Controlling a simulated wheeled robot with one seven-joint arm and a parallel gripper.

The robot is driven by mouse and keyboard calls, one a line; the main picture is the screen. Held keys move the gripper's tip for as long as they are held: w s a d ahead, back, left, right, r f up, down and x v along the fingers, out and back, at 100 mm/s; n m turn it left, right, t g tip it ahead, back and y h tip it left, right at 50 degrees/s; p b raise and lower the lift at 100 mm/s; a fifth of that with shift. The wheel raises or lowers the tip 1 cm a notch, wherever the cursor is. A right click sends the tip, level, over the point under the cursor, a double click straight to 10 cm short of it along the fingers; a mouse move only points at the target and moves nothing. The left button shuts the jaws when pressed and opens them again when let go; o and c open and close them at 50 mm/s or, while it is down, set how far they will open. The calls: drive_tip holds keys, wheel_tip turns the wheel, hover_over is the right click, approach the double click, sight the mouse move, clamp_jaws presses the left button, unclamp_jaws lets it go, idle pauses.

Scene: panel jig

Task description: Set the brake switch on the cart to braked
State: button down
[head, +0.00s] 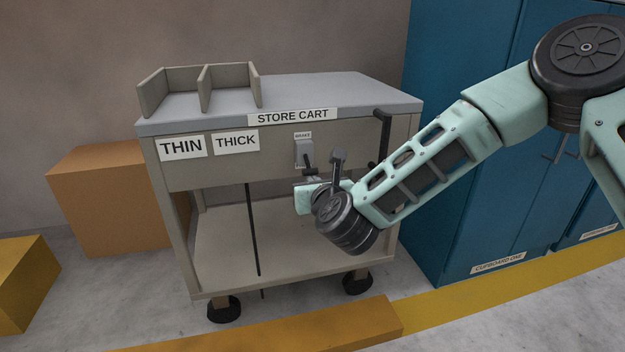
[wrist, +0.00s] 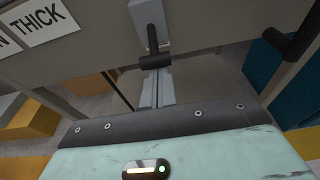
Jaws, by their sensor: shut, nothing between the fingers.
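The store cart (head: 230,178) stands ahead with its grey front panel facing me. The brake switch (head: 304,150) is a light grey plate on that panel, under a small label reading brake. A dark lever with a crossbar end (wrist: 155,61) sticks out from the plate and points down in the wrist view. My gripper (head: 308,180) is just below the switch, in front of the panel. In the wrist view its shut, empty fingers (wrist: 155,88) lie just under the crossbar; I cannot tell whether they touch it.
A dark handle (head: 382,125) juts from the cart's right end, near my forearm. Blue cupboards (head: 460,150) stand to the right. An orange box (head: 110,200) is behind the cart's left side. A divided rack (head: 200,90) sits on the cart top.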

sight(310, 168)
drive_tip(key=shift+s+r+g+h+p, duration=0.15)
drive_tip(key=shift+r+g+p, duration=0.5)
drive_tip(key=shift+p, duration=1.15)
drive_tip(key=shift+s+r+g+h+p, duration=0.15)
drive_tip(key=shift+r+g+p, duration=0.5)
drive_tip(key=shift+p, duration=1.15)
drive_tip(key=r+g+p, duration=0.1)
drive_tip(key=p, duration=0.4)
drive_tip(key=shift+d+r+h+p, duration=0.1)
drive_tip(key=shift+r+h+p, duration=0.2)
drive_tip(key=shift+r+p, duration=0.1)
drive_tip(key=r+g+p, duration=0.1)
drive_tip(key=g+p, duration=0.1)
drive_tip(key=p, duration=0.3)
drive_tip(key=g+h+p, duration=0.1)
drive_tip(key=p, duration=0.3)
drive_tip(key=shift+r+g, duration=0.4)
drive_tip(key=shift+w+p, duration=0.1)
drive_tip(key=shift+p, duration=0.35)
drive_tip(key=shift+w+r+p, duration=0.15)
drive_tip(key=shift+r+p, duration=0.05)
drive_tip(key=shift+p, duration=0.25)
drive_tip(key=shift+f, duration=0.1)
